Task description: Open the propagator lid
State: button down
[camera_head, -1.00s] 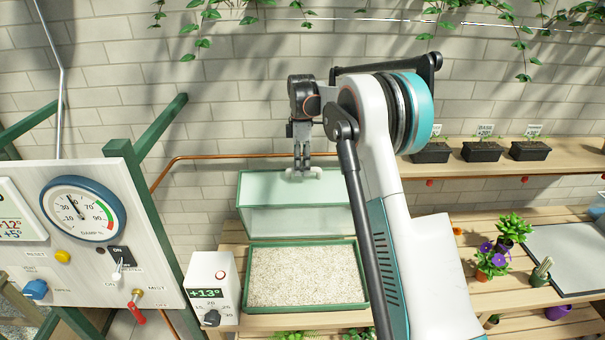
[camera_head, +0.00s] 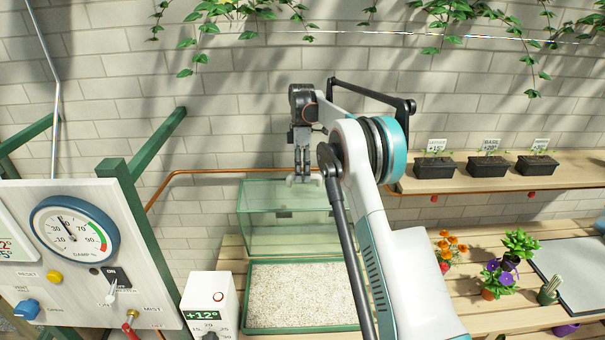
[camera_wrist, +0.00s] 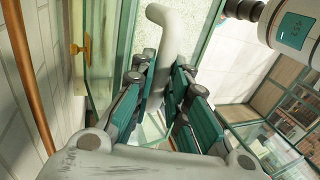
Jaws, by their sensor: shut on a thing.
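The propagator's clear, green-edged lid (camera_head: 262,222) stands raised at the back of the green-rimmed tray (camera_head: 300,330), tipped up so the tray's pale gravel is uncovered. My gripper (camera_head: 303,176) is at the top of the lid, shut on its pale handle (camera_head: 291,180). In the wrist view, the handle (camera_wrist: 170,32) runs between the dark green finger pads of my gripper (camera_wrist: 165,88). Glass panes of the lid (camera_wrist: 100,50) show beside it. My arm hides the right side of the lid and tray.
A white control box (camera_head: 208,300) reading +12° stands left of the tray. A dial panel (camera_head: 75,260) is further left. A shelf (camera_head: 560,168) with black seedling pots (camera_head: 489,166) and potted flowers (camera_head: 497,280) are on the right. A copper pipe (camera_head: 190,172) runs along the wall.

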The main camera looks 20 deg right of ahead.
jog(key=c, duration=1.9)
grip_release()
jog(key=shift+f, duration=0.2)
jog(key=shift+c, duration=0.2)
jog(key=o, duration=0.4)
jog(key=shift+w, duration=0.25)
jog(key=shift+s, duration=0.1)
jog(key=shift+r, duration=0.1)
jog(key=a+v, duration=0.1)
jog(key=v, duration=0.6)
jog(key=shift+d+r, duration=0.2)
jog(key=shift+d, duration=0.3)
